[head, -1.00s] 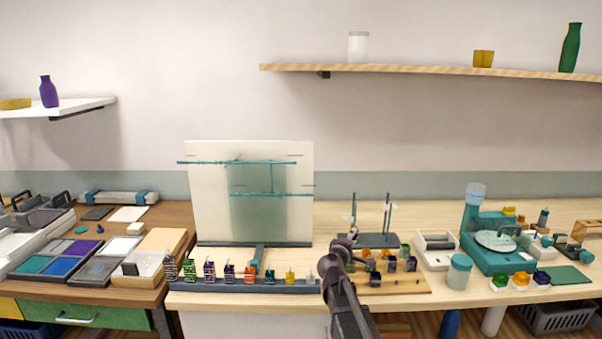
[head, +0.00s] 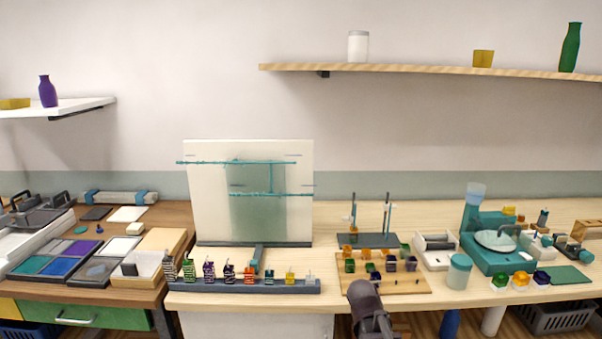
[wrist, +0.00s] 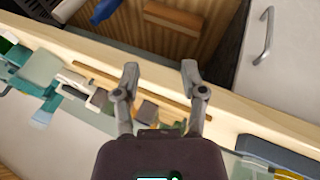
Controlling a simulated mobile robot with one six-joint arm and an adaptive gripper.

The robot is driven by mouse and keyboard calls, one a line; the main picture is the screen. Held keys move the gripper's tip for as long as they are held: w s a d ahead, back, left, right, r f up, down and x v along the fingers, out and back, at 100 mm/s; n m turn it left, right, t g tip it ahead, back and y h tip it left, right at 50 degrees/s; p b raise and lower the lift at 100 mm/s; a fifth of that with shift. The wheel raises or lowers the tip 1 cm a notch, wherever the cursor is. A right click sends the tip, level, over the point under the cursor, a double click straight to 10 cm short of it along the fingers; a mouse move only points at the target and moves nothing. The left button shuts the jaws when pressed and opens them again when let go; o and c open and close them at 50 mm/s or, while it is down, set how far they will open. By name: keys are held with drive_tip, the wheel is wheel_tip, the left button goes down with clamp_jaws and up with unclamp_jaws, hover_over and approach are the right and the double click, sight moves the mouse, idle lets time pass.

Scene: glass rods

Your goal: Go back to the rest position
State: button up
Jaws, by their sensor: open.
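My gripper (wrist: 160,72) is open in the wrist view, with its two fingers apart and nothing between them. It hangs over the front edge of the bench, with the wooden floor and a pale cabinet front with a handle (wrist: 263,34) beyond the fingertips. In the head view only my dark arm shows, low at the bottom centre in front of the wooden board; the fingers cannot be made out there.
A wooden board (head: 400,286) with several coloured blocks lies just behind my arm. A dark rack (head: 215,286) of striped and coloured pieces stands left of it. A white upright panel (head: 210,205), a two-rod stand (head: 368,241) and a teal-lidded jar (head: 459,273) are close by.

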drive_tip(key=s+a+f+m+g+y, duration=0.1)
drive_tip(key=s+a+f+g+y, duration=0.3)
drive_tip(key=s, duration=0.6)
wheel_tip(320, 180, down, 9)
drive_tip(key=s+b, duration=0.3)
drive_tip(key=b, duration=0.7)
wheel_tip(320, 180, up, 16)
drive_tip(key=p, duration=1.6)
drive_tip(key=shift+w+a+r+y, duration=0.2)
drive_tip(key=shift+w+a+y, duration=0.1)
drive_tip(key=shift+a, duration=0.15)
idle(0.6)
